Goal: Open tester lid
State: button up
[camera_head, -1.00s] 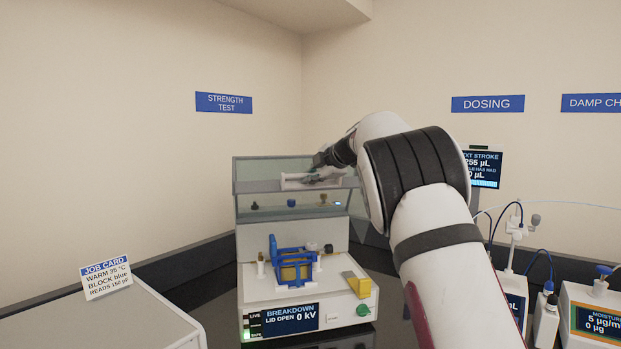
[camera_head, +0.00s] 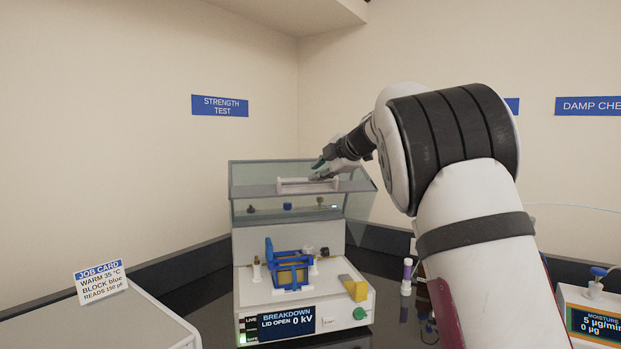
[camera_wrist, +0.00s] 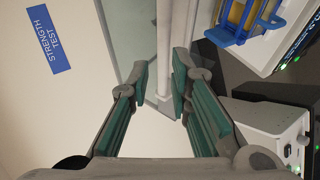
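The breakdown tester (camera_head: 300,288) stands ahead, and its clear lid (camera_head: 255,178) is tilted up. Its screen (camera_head: 288,321) reads LID OPEN, 0 kV. The pale lid handle (camera_head: 307,185) shows along the lid's front edge. My gripper (camera_head: 319,169) is at the upper right of the handle. In the wrist view my gripper (camera_wrist: 162,80) has its green-padded fingers apart. A pale bar of the lid (camera_wrist: 166,60) shows between and beyond the fingertips, and I see no finger closed on it. Whether a finger touches it I cannot tell.
A job card (camera_head: 100,282) stands on the grey unit at left.

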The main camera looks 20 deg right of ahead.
jog(key=shift+v, duration=2.6)
jog(key=shift+r, duration=0.1)
jog(key=s+d+r+m+t+h, duration=0.1)
jog(key=s+r+m+t, duration=0.15)
jog(key=r, duration=0.25)
jog(key=s+r+m+t+h, duration=0.1)
jog(key=s+r+m+t, duration=0.15)
jog(key=r+m, duration=0.2)
jog(key=s+d+f+m+g+h, duration=0.1)
jog(key=s+d+f+m+h, duration=0.1)
jog(key=s+m+h, duration=0.65)
jog(key=s+a+f+m+g+y, duration=0.1)
jog(key=s+a+f+g+y, duration=0.1)
jog(key=s+a+f, duration=0.3)
jog(key=s+a+f+m+g+y, duration=0.1)
jog(key=s+a+f+g+y, duration=0.2)
jog(key=s+f, duration=1)
jog(key=s+a+f+m+g+y, duration=0.1)
jog(key=s+a+f+g, duration=0.4)
jog(key=s, duration=0.9)
notch_tip(320, 180, down, 4)
jog(key=shift+s+a+m+g+y, duration=0.3)
jog(key=shift+a+y, duration=0.35)
jog(key=shift+a, duration=0.45)
